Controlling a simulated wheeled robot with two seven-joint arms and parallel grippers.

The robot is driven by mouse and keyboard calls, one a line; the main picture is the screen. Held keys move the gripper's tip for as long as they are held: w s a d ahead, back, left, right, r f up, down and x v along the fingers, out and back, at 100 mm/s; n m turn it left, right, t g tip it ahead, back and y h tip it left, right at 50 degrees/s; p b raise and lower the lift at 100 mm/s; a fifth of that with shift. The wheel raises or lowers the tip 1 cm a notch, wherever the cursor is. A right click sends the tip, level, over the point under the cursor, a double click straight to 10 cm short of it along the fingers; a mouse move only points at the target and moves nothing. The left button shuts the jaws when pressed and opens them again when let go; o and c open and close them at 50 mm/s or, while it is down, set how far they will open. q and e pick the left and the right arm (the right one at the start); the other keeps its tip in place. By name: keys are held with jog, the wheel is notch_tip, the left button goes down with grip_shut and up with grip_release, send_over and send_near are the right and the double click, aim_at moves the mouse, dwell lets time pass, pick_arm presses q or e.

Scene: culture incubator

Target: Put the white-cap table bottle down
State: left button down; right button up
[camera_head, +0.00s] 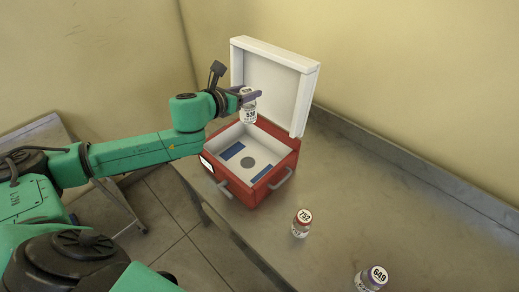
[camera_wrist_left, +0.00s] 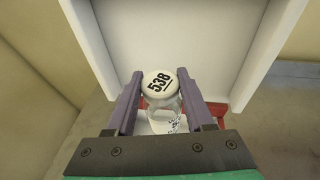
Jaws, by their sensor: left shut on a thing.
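The white-cap bottle (camera_head: 248,108), marked 538, is held upright in my left gripper (camera_head: 245,93), above the open red box. In the left wrist view its white cap (camera_wrist_left: 158,83) shows between the two fingers of the gripper (camera_wrist_left: 160,100), which is shut on it. The bottle's lower part is partly hidden by the gripper in that view. The red box (camera_head: 250,195) has a white inside with blue patches and a grey disc on its floor, and its white lid (camera_head: 270,80) stands open at the back. My right gripper is not in view.
A white-capped bottle (camera_head: 372,278), marked 649, stands at the bottom right edge. The table is clear between the box and the back wall's ledge.

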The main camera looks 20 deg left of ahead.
aim_at(243, 122)
pick_arm(q)
notch_tip(243, 122, down, 2)
jog(key=shift+w+b, duration=0.1)
jog(key=shift+b, duration=0.25)
jog(key=s+f, duration=0.1)
jog(key=f, duration=0.1)
jog(key=s+f+b, duration=0.1)
jog(key=f, duration=0.1)
jog(key=s+f+b, duration=0.1)
jog(key=f, duration=0.2)
jog(key=shift+a, duration=0.3)
jog(key=f, duration=0.3)
jog(key=f+b, duration=0.1)
jog(key=f, duration=0.3)
jog(key=w+f+b, duration=0.1)
jog(key=f, duration=0.2)
jog(key=shift+d+f, duration=0.1)
jog(key=shift+f, duration=0.15)
jog(key=shift+c, duration=1.4)
grip_release()
jog(key=shift+r, duration=0.1)
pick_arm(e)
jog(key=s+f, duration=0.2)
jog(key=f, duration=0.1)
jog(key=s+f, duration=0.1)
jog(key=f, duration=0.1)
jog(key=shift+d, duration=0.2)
